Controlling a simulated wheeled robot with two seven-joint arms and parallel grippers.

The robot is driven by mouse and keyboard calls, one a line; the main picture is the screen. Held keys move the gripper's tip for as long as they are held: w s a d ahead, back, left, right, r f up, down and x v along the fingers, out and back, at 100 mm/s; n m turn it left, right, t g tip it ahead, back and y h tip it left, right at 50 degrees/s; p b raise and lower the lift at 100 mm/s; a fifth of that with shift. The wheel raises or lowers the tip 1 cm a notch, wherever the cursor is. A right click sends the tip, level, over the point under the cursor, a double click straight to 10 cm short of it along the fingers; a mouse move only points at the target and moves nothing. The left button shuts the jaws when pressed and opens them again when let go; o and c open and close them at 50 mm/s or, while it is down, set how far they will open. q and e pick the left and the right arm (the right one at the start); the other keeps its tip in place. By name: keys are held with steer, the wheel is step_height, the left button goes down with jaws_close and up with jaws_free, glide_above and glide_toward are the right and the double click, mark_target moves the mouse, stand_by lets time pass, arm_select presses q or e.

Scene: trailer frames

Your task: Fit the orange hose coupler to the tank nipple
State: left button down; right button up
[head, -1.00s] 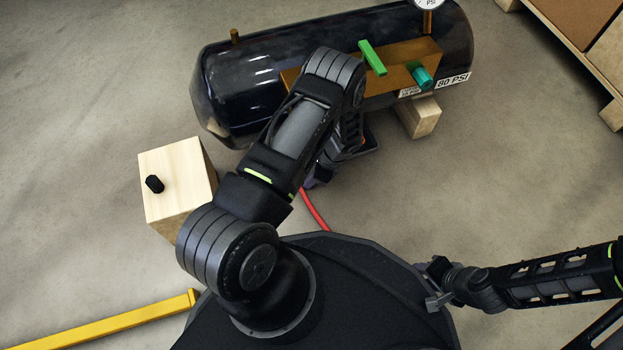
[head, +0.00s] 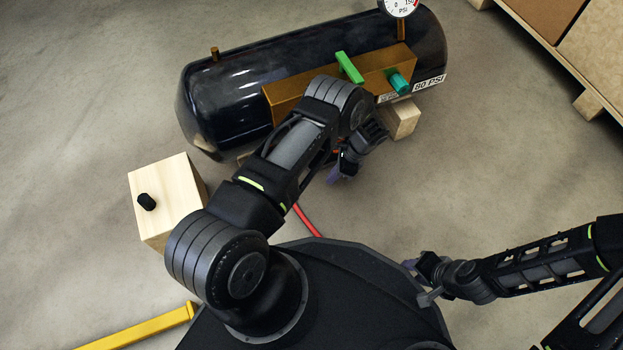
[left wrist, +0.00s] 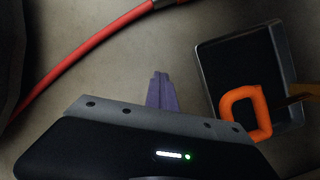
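An orange loop (left wrist: 245,108), which may be part of the coupler, stands by a dark square tray in the left wrist view. The black tank (head: 225,100) lies behind my left arm. Its manifold (head: 285,98) carries a green lever (head: 349,67) and a teal fitting (head: 398,81); I cannot tell which fitting is the nipple. My left gripper (head: 341,170) is in front of the tank. In the left wrist view its purple fingers (left wrist: 162,92) are together and empty, left of the loop and apart from it. My right gripper (head: 422,281) is beside my base, its fingers unclear.
A red hose (head: 307,220) runs on the floor and shows in the left wrist view (left wrist: 90,55). A wooden block (head: 170,185) bears a black cap (head: 147,202). A yellow bar (head: 150,328) lies at lower left. A pallet (head: 548,48) with boxes stands at upper right.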

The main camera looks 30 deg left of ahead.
arm_select(q)
steer(key=w+d+b, duration=0.1)
steer(key=w+d, duration=0.3)
steer(key=shift+w+d, duration=0.3)
steer(key=shift+d, duration=0.1)
steer(key=c, duration=2.1)
jaws_free()
steer(key=o, duration=1.7)
steer(key=shift+c, duration=0.2)
steer(key=p+v, duration=0.2)
steer(key=v, duration=0.5)
steer(key=shift+r, duration=0.35)
steer(key=shift+w+d, duration=0.1)
steer(key=shift+d, duration=0.05)
